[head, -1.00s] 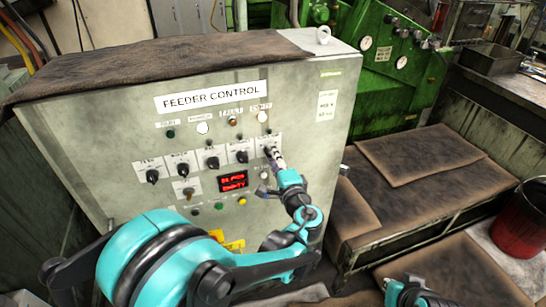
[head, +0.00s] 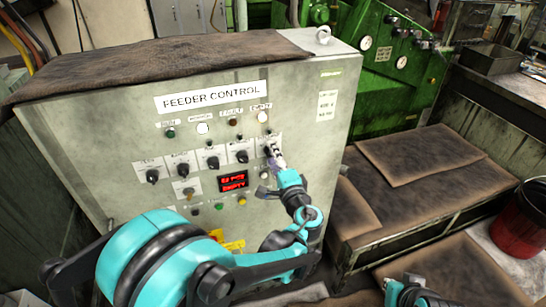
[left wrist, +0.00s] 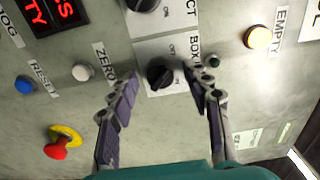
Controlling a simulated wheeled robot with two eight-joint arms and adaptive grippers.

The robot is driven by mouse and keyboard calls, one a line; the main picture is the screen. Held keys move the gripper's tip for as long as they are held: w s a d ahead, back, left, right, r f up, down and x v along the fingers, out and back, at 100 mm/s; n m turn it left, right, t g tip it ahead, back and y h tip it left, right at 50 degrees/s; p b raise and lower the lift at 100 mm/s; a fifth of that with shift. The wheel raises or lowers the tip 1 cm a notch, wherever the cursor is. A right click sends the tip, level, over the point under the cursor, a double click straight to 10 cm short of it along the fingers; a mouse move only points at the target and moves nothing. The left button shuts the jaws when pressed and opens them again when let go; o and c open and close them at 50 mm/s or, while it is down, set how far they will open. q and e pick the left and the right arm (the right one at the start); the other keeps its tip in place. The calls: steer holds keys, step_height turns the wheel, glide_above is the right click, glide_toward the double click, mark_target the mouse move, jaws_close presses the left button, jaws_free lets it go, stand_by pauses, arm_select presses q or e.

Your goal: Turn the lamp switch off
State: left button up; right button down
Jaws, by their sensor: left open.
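The rest of that label is hidden by a finger. My left gripper (left wrist: 165,88) is open, one finger on each side of the switch; I cannot tell whether they touch it. In the head view my left gripper (head: 275,157) is at the rightmost knob of the upper row and partly covers it. Part of my right arm shows at the bottom right; its fingers cannot be made out.
The grey feeder control cabinet (head: 90,120) carries several other black knobs (head: 213,162), lamps and a red display (head: 233,181). A red emergency button (left wrist: 56,152) and blue button (left wrist: 25,85) are near. A low bench (head: 420,157) and a red bucket (head: 519,225) stand to the right.

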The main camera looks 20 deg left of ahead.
arm_select(q)
steer(key=v, duration=1.2)
steer(key=s+a+f+n+g+h, duration=0.45)
steer(key=s+a+f+g, duration=0.3)
steer(key=a, duration=0.25)
steer(key=s+d+f+n+h, duration=0.2)
steer(key=s+n+h, duration=0.3)
steer(key=s, duration=0.3)
steer(key=shift+d+f+n, duration=0.3)
steer(key=shift+d+n, duration=0.2)
steer(key=shift+n, duration=0.25)
steer(key=shift+h, duration=0.25)
